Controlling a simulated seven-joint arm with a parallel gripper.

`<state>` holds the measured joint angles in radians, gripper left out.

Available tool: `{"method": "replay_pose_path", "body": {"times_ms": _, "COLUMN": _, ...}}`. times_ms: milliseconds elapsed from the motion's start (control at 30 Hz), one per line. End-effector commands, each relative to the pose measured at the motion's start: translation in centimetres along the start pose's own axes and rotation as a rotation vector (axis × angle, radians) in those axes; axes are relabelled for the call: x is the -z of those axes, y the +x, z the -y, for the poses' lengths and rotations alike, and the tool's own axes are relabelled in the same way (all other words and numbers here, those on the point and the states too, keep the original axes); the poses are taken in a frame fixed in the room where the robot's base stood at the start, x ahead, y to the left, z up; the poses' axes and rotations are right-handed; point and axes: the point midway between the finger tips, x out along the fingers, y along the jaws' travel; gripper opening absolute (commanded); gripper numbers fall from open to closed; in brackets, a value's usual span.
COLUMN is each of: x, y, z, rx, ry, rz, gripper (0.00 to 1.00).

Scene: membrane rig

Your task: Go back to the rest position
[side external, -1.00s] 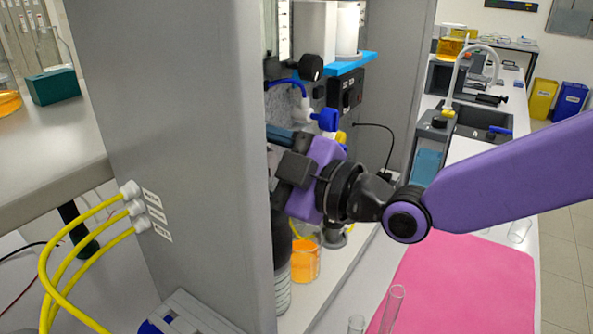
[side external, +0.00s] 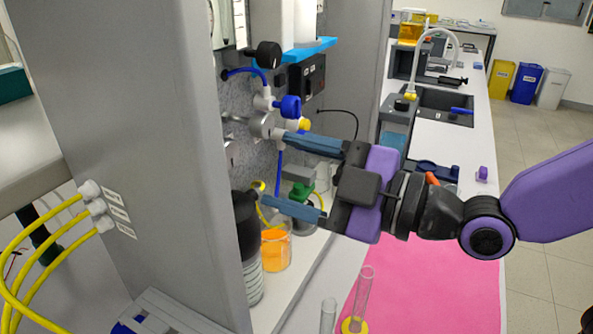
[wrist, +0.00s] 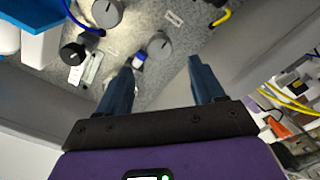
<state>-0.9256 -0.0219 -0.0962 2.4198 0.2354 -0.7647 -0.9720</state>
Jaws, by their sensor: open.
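My gripper (side external: 303,178) is at the front of the membrane rig, with its two blue-grey fingers spread wide and nothing between them. The fingers point left toward the rig's speckled back panel. In the wrist view my gripper (wrist: 163,80) is also open, with the panel (wrist: 177,65) and its grey knobs (wrist: 159,46) beyond the fingertips. In the side view the upper finger is close to a valve with a blue handle (side external: 290,106); I cannot tell whether they touch.
A grey side wall (side external: 165,150) stands left of my gripper. Below are a beaker of orange liquid (side external: 275,246) and a dark bottle (side external: 249,245). A glass cylinder (side external: 363,298) stands by the pink mat (side external: 440,290). Open space lies right of the rig.

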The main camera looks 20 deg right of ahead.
Motion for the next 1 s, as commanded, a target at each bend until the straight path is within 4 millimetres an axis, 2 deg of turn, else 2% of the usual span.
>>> {"method": "replay_pose_path", "body": {"times_ms": 433, "x": 0.0, "y": 0.0, "z": 0.0, "rx": 0.001, "ry": 0.0, "rz": 0.0, "gripper": 0.68}}
{"method": "replay_pose_path", "body": {"times_ms": 567, "x": -0.6, "y": 0.0, "z": 0.2, "rx": 0.028, "ry": 0.014, "rz": 0.013, "gripper": 0.68}}
{"method": "replay_pose_path", "body": {"times_ms": 767, "x": -3.3, "y": -0.8, "z": 1.2, "rx": 0.171, "ry": 0.093, "rz": 0.086, "gripper": 0.68}}
{"method": "replay_pose_path", "body": {"times_ms": 1000, "x": -7.7, "y": -4.0, "z": 2.8, "rx": 0.375, "ry": 0.203, "rz": 0.233, "gripper": 0.68}}
